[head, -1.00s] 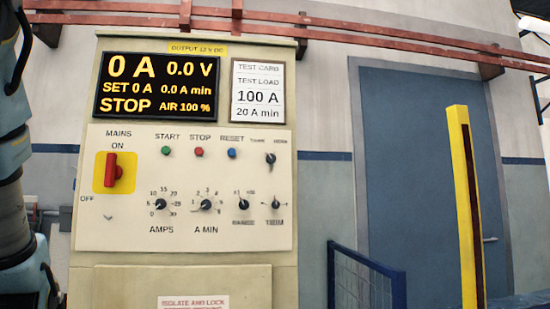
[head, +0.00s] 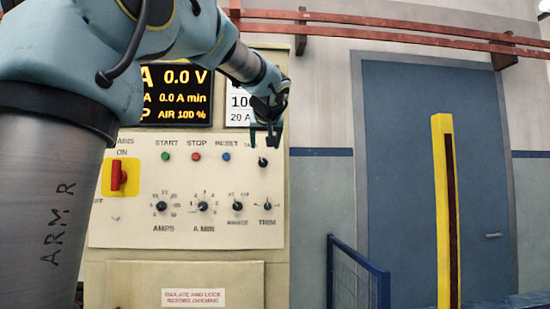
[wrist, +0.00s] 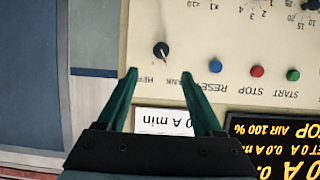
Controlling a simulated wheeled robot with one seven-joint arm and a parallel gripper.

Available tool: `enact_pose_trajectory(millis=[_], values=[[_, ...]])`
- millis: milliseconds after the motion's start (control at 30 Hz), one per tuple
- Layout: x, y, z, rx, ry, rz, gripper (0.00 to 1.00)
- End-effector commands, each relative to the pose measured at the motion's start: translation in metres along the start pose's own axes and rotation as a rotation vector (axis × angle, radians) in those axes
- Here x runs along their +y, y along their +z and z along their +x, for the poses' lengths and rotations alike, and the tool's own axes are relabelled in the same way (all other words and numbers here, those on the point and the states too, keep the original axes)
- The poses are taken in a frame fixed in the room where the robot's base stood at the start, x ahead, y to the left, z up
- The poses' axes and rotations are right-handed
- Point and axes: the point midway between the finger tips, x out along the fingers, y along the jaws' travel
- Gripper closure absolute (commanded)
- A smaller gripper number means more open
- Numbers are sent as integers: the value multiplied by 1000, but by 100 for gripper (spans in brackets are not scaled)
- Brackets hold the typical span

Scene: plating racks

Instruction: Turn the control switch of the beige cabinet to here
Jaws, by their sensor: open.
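The beige cabinet (head: 140,225) faces me, with a panel of knobs, buttons and a lit display. Its control switch is a small black knob (head: 263,162) at the panel's upper right, below the TANK and HERE lettering. It also shows upside down in the wrist view (wrist: 161,49), just beyond my fingertips, with a light pointer mark whose exact direction is hard to tell. My gripper (head: 266,143) is open and empty in front of the panel, slightly above the knob. In the wrist view its two green fingers (wrist: 158,74) are spread wide, apart from the knob. My arm hides part of the display.
The blue RESET button (head: 227,157) sits left of the knob, with red and green buttons beyond. The range and trim knobs (head: 267,206) are below. A red mains switch (head: 118,175) is at far left. A blue railing (head: 357,275) and yellow post (head: 443,210) stand right.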

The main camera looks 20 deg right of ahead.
Motion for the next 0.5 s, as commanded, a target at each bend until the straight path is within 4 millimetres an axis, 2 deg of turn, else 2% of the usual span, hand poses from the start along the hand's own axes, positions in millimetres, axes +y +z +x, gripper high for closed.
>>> enact_pose_trajectory(millis=[500], values=[[-1,-1,85,-5,-3,3,32]])
